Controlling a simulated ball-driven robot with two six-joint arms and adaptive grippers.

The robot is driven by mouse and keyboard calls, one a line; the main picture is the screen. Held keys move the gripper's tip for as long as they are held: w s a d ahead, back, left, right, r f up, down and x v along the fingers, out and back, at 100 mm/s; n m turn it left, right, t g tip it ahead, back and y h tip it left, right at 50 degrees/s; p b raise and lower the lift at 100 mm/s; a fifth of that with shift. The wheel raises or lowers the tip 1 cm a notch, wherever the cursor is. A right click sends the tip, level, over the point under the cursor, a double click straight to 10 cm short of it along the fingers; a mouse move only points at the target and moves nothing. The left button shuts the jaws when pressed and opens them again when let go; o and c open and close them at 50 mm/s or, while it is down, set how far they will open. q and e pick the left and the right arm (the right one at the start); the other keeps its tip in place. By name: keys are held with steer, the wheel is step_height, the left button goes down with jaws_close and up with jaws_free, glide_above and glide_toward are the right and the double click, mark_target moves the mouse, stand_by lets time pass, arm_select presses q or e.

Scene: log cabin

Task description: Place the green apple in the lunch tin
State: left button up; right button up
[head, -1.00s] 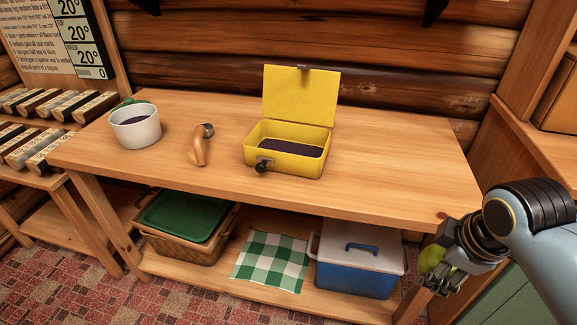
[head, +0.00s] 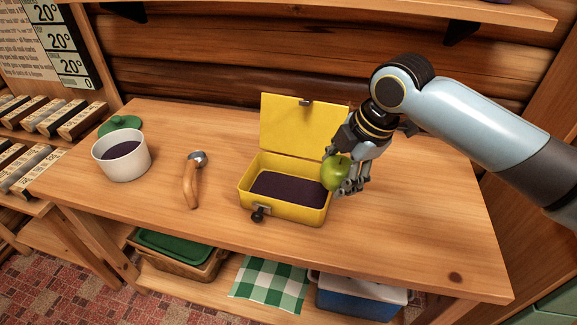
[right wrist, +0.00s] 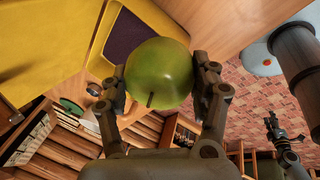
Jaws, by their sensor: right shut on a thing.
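The green apple (head: 335,174) is held in my right gripper (head: 346,172), whose fingers are shut on it. The apple is at the right rim of the yellow lunch tin (head: 286,212), overlapping that rim in the head view; I cannot tell if they touch. The tin stands on the wooden table with its lid (head: 300,125) up and a dark, empty-looking inside. In the right wrist view the apple (right wrist: 158,74) sits between both fingers (right wrist: 160,85), with the tin (right wrist: 45,45) at upper left. My left gripper may be the one small at the right wrist view's lower right (right wrist: 280,130).
A basket, a checked cloth (head: 270,283) and a blue cooler (head: 355,298) are below. The table's right part is clear.

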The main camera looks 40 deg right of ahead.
steer(key=shift+w+d+r, duration=0.15)
steer(key=shift+w, duration=0.35)
steer(key=w+a+f, duration=0.1)
steer(key=w, duration=0.1)
steer(key=w+a+f, duration=0.1)
steer(key=w+f, duration=0.1)
steer(key=w, duration=0.1)
steer(key=w+a+f+b, duration=0.1)
steer(key=w+a+f, duration=0.1)
steer(key=w, duration=0.1)
steer(key=shift+w+f, duration=0.15)
steer(key=shift+f, duration=0.05)
steer(key=shift+w+a+f, duration=0.15)
steer(key=shift+w+f, duration=0.35)
steer(key=shift+w, duration=0.25)
step_height(320, 180, down, 3)
steer(key=shift+f, duration=0.6)
steer(key=o, duration=1.2)
arm_select(q)
steer(key=s, duration=0.1)
steer(key=s+a+f, duration=0.1)
steer(key=shift+s+a+f+g, duration=0.2)
steer(key=shift+s+g, duration=0.1)
steer(key=shift+s, duration=0.1)
arm_select(e)
steer(key=shift+o, duration=0.2)
